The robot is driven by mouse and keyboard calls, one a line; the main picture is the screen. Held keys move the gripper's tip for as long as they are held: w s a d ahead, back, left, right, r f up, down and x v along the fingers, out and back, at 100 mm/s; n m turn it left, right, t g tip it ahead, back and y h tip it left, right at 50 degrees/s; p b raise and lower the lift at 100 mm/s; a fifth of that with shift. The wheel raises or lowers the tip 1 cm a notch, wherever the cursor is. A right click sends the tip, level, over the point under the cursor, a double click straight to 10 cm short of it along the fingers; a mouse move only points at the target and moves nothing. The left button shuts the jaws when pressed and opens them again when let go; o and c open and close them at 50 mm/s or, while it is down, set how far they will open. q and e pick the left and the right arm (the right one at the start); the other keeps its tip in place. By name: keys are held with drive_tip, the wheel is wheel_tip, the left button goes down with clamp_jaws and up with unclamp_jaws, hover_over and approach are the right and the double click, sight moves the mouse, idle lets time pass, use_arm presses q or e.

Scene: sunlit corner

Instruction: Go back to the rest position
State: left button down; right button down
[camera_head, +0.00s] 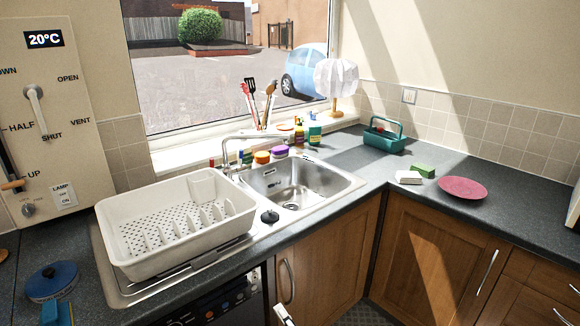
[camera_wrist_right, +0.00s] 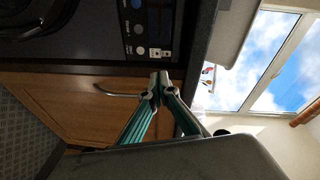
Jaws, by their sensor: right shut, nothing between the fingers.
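My right gripper (camera_wrist_right: 160,84) is shut and empty in the right wrist view, its two teal fingers meeting at the tips. Behind the tips are a wooden cupboard door (camera_wrist_right: 75,108) and its metal handle (camera_wrist_right: 118,93). In the head view only a small pale part of my right gripper (camera_head: 284,316) shows at the bottom edge, in front of the cupboards and below the counter. My left gripper does not show in either view.
A white dish rack (camera_head: 165,250) stands left of the sink (camera_head: 290,182). A green caddy (camera_head: 385,136), a sponge (camera_head: 424,170), a white block (camera_head: 408,177) and a pink plate (camera_head: 462,188) are on the right counter.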

drive_tip(key=s+d+f+n+g+h, duration=0.1)
drive_tip(key=s+d+f+n+h, duration=0.1)
drive_tip(key=s+d, duration=0.5)
drive_tip(key=s+d+f+n+g+h, duration=0.1)
drive_tip(key=s+d+f+n+h, duration=0.1)
drive_tip(key=s+d+f+n, duration=0.3)
drive_tip(key=s+d+f+n+g+h, duration=0.1)
drive_tip(key=s+d+f+n, duration=0.3)
drive_tip(key=s+d, duration=0.7)
drive_tip(key=s+n+h, duration=0.1)
drive_tip(key=n, duration=0.1)
drive_tip(key=shift+s+n+g, duration=0.3)
drive_tip(key=shift+g, duration=0.1)
